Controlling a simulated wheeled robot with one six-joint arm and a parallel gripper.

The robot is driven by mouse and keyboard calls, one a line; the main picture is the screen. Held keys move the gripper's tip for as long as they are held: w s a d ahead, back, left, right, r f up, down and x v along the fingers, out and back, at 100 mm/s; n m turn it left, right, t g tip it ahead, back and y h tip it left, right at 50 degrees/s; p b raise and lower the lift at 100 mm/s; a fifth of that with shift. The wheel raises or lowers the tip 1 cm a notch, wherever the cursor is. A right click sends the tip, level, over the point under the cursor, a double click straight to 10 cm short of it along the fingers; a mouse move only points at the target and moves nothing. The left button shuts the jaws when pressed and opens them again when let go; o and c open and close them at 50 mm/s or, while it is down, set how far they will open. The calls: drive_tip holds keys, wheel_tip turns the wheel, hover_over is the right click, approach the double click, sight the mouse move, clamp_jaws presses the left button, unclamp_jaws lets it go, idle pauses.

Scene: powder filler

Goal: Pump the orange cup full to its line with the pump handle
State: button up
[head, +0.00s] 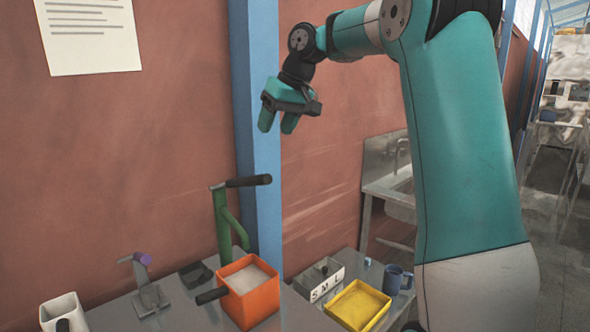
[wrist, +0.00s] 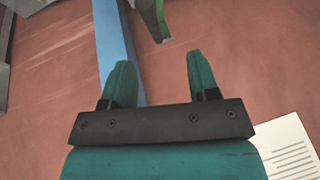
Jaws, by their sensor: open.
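The orange cup (head: 252,302) stands on the grey bench in the head view, square and open-topped, with a dark side handle. Pale powder shows inside it, close below the rim; I cannot make out a fill line. The green pump (head: 222,222) rises behind the cup, and its black pump handle (head: 248,181) sticks out level to the right at the top. My gripper (head: 277,125) is open and empty, above the pump handle and apart from it. In the wrist view its two fingers (wrist: 160,78) are spread, with part of a green thing (wrist: 150,15) beyond them.
A small grey device with a purple knob (head: 145,259) and a black block (head: 195,273) stand left of the cup. A white container (head: 62,312) is at far left. A yellow tray (head: 358,305), an S M L sign (head: 327,285) and a blue mug (head: 392,278) are right. A blue post (head: 256,110) runs behind.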

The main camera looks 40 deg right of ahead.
sight(260, 181)
drive_tip(key=x, duration=0.5)
drive_tip(key=d+p+x, duration=0.1)
drive_tip(key=x, duration=0.5)
drive_tip(key=d+x, duration=0.1)
drive_tip(key=x, duration=0.4)
drive_tip(key=shift+w+f+p, duration=0.3)
drive_tip(key=shift+f, duration=0.1)
clamp_jaws()
